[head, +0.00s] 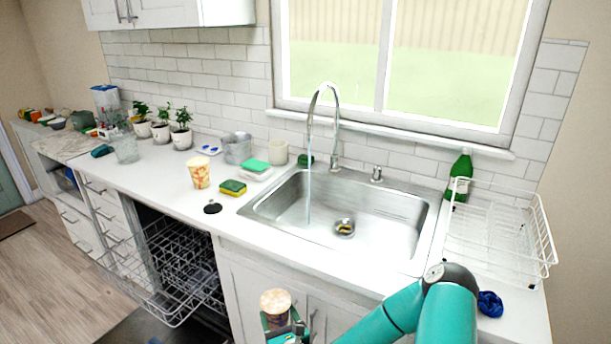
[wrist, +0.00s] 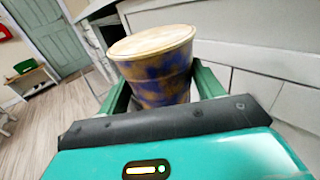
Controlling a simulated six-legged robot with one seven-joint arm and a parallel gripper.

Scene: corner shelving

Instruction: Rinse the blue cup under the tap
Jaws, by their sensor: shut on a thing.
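My gripper (head: 285,327) is at the bottom of the head view, in front of the cabinet below the sink. It is shut on a cup with blue and tan-brown patches (wrist: 157,82), upright between the fingers in the wrist view. The cup (head: 276,301) has a pale, flat-looking top; I cannot tell what is in it. The metal tap (head: 337,130) arches over the steel sink (head: 385,207), and a thin bluish stream of water (head: 309,185) falls from it. The cup is below counter level, apart from the stream.
An open dishwasher rack (head: 180,268) juts out to the left. A patterned cup (head: 199,174), a sponge (head: 233,188) and potted plants (head: 181,135) stand on the counter. A white dish rack (head: 497,240) and green bottle (head: 459,177) are right of the sink.

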